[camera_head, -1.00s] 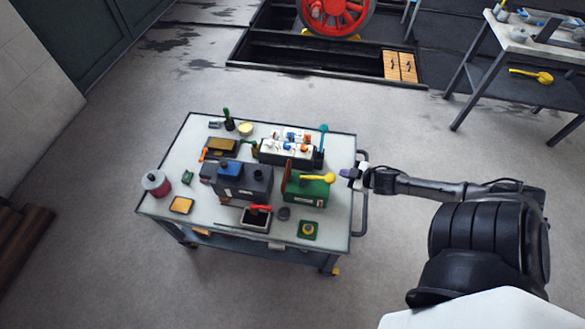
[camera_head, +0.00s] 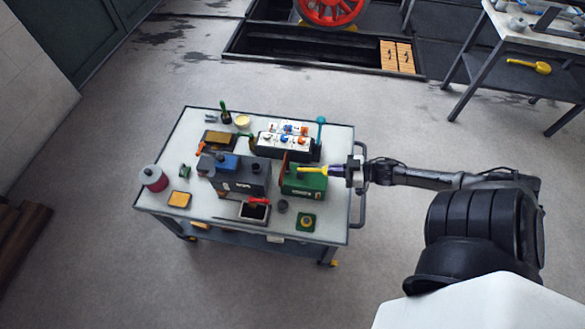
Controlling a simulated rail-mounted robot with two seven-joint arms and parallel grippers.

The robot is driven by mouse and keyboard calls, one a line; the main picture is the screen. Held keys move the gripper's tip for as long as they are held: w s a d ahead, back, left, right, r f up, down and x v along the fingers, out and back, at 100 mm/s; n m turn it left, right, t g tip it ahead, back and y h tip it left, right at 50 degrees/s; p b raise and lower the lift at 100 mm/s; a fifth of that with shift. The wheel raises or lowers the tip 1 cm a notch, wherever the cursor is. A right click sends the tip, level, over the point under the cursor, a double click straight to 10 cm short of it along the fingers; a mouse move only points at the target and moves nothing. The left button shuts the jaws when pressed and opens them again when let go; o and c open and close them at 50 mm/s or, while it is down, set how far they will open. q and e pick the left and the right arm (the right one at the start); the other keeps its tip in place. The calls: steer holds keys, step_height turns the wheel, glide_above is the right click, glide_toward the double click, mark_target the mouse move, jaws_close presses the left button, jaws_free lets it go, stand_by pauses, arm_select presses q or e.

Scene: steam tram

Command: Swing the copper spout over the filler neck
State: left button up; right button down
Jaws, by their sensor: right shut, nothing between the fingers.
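A dark grey tank (camera_head: 240,183) with a blue block on top and a short black neck (camera_head: 257,165) stands on the cart. Beside it is a green box (camera_head: 303,186) with a yellow lever (camera_head: 314,171) on top and a brown upright piece (camera_head: 284,163) at its left edge. I cannot clearly make out which part is the copper spout. My right gripper (camera_head: 339,171) is shut and empty at the right end of the yellow lever, hiding the lever's round knob. Whether it touches the lever is unclear. My left gripper is not in view.
The grey cart (camera_head: 225,222) also carries a white-topped rack (camera_head: 285,139), a red-and-grey canister (camera_head: 153,178), a black tray (camera_head: 255,211) and a teal-knobbed stick (camera_head: 320,131). The cart's handle (camera_head: 361,205) is at its right edge. Open floor surrounds the cart.

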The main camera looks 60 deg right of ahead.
steer(key=b+x, duration=0.2)
steer(key=x, duration=1.2)
steer(key=shift+b, duration=0.35)
